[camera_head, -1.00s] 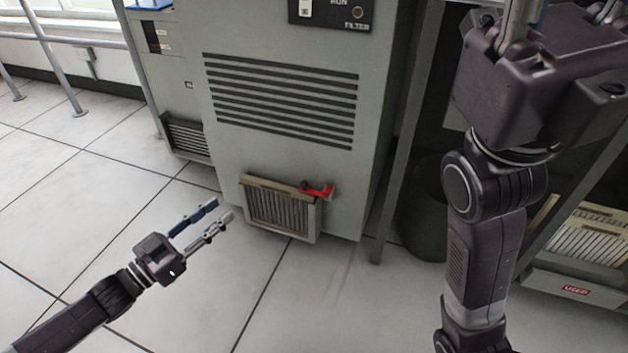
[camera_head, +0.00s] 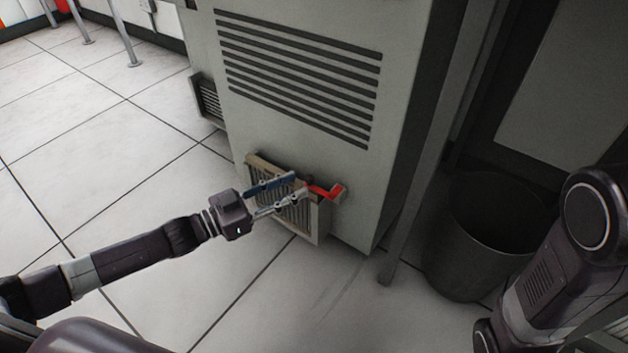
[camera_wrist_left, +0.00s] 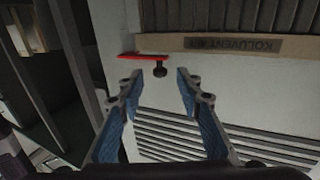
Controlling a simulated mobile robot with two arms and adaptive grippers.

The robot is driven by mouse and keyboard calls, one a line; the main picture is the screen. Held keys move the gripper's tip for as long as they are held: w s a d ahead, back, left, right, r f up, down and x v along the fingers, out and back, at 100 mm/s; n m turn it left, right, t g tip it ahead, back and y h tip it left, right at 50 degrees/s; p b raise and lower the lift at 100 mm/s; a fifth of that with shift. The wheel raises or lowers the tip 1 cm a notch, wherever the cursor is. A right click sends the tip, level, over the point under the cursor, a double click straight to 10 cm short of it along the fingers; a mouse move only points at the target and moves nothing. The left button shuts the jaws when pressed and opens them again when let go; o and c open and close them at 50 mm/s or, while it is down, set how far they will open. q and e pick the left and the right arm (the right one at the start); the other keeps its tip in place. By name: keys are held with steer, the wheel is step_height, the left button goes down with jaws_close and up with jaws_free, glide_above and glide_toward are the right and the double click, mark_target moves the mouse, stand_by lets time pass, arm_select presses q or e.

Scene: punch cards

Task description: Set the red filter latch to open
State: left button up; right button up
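The red filter latch (camera_head: 328,191) is on the lower front of the grey cabinet (camera_head: 360,215), at the filter's upper right corner. In the left wrist view the red latch (camera_wrist_left: 143,55) shows as a thin bar with a dark round knob (camera_wrist_left: 160,70) below it. My left gripper (camera_head: 300,187) is in front of the filter, its fingertips close to the latch. In the left wrist view my left gripper (camera_wrist_left: 160,76) is open, with the knob just beyond and between its fingertips. I cannot tell whether they touch. My right gripper is out of view.
The framed filter grille (camera_head: 262,168) is partly hidden behind my left gripper. A dark waste bin (camera_head: 465,260) and a grey post (camera_head: 425,180) stand right of the cabinet. The tiled floor (camera_head: 110,130) to the left is clear.

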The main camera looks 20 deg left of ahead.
mark_target(309, 177)
arm_select(q)
steer(key=b+x, duration=0.2)
steer(key=x, duration=0.2)
steer(key=shift+f, duration=0.15)
steer(key=shift+w+d, duration=0.4)
steer(key=shift+d, duration=0.05)
jaws_close()
